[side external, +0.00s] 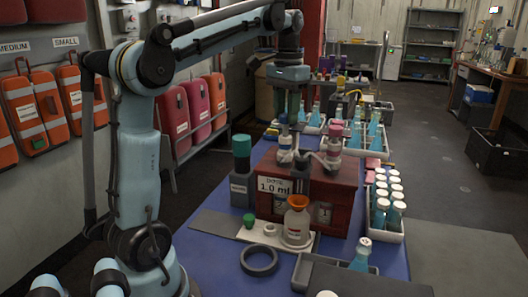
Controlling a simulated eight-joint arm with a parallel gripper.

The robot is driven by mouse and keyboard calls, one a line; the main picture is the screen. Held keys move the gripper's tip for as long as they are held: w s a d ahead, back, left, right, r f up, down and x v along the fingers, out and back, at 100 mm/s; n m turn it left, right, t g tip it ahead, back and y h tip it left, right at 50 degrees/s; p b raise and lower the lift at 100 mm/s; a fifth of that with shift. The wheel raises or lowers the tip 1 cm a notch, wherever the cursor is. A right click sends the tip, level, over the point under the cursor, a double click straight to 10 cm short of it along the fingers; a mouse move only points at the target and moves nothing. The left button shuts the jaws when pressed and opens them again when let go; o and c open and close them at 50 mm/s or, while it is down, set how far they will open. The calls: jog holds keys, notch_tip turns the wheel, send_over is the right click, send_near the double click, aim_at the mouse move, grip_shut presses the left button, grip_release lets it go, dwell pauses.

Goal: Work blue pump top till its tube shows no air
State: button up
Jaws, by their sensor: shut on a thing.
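The dark red pump box (265,188) stands on the blue table, with a "1.0 ml" label on its front. Two pumps rise from its top: one with a blue top (283,118) at left and one with a pink top (335,130) at right. My gripper (290,118) points straight down over the left pump, its fingers at the blue top and shut on it. The tubes are too small to tell whether air is in them.
A dark bottle with a green cap (241,165) stands left of the box. A white tray of capped bottles (393,235) stands at right, with more bottles behind. A black ring (259,261) and a small green cup (249,221) lie in front.

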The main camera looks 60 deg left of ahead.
aim_at(286, 114)
jog(key=shift+f, duration=0.85)
jog(key=shift+r, duration=1)
jog(key=shift+f, duration=1)
dwell(0.6)
jog(key=o, duration=0.8)
jog(key=shift+r, duration=3.55)
